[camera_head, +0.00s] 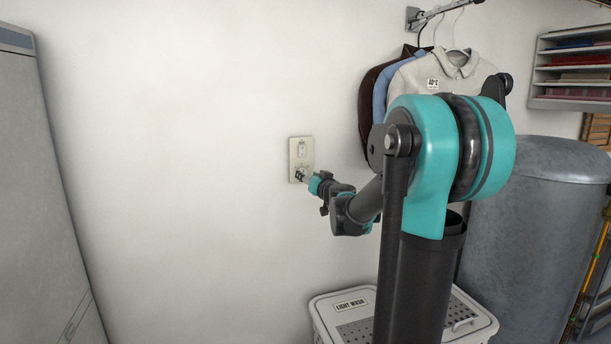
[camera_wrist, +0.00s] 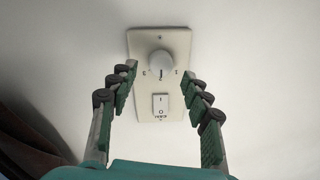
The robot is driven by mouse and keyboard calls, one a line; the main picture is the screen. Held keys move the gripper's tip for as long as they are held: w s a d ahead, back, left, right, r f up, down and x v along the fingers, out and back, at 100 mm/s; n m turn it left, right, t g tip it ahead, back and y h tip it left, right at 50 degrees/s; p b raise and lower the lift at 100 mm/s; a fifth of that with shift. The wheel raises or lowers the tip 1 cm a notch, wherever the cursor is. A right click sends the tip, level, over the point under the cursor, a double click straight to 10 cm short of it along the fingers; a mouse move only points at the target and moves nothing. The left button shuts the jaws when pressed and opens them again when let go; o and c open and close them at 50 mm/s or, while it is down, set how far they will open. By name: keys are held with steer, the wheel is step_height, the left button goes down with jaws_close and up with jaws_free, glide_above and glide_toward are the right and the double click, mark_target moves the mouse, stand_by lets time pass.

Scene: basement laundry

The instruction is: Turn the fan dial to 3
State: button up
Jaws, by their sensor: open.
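The fan dial (camera_wrist: 161,63) is a round white knob on the upper part of a cream wall plate (camera_wrist: 136,45). Small marks surround it, too small to read surely; a dark mark shows at its lower edge. A white rocker switch (camera_wrist: 160,104) sits below. My gripper (camera_wrist: 159,72) is open and empty, its green-padded fingers on either side of the plate, apart from the dial. In the head view, my gripper (camera_head: 302,175) is close to the lower part of the wall plate (camera_head: 301,147), and covers some of it.
Shirts (camera_head: 440,82) hang from a wall rail at upper right. A lidded light-wash hamper (camera_head: 330,322) stands below my arm. A grey metal tank (camera_head: 540,220) is at right, under a shelf rack (camera_head: 570,70). A grey cabinet (camera_head: 35,200) stands at left. The wall left of the plate is clear.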

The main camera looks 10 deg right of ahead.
steer(key=shift+x, duration=1.45)
jaws_close()
